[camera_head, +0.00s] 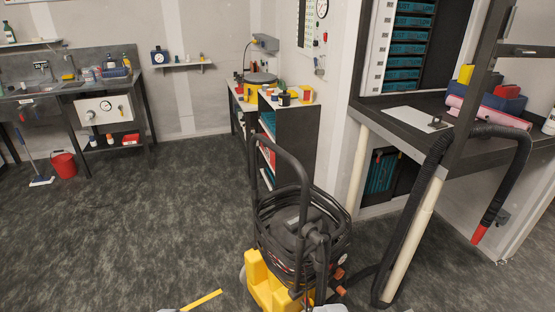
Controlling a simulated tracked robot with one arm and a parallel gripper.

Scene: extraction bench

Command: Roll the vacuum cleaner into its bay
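The vacuum cleaner (270,285) stands upright on the dark floor at the bottom middle. It has a yellow base, a dark body wrapped in coiled cable, and a tall black push handle (302,180). A black hose (405,240) lies to its right and loops up over the bench edge, ending in a red tip (479,234). My gripper (249,309) barely shows at the bottom edge as two grey tips set wide apart, open, near the cleaner's base. A yellow strip (202,300) lies on the floor left of the cleaner; I cannot tell whether it marks the bay.
A dark shelf unit (293,140) stands behind the cleaner. A bench (425,128) with pale legs stands close on the right. A sink bench (75,85), red bucket (64,165) and mop (39,180) are at the far left.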

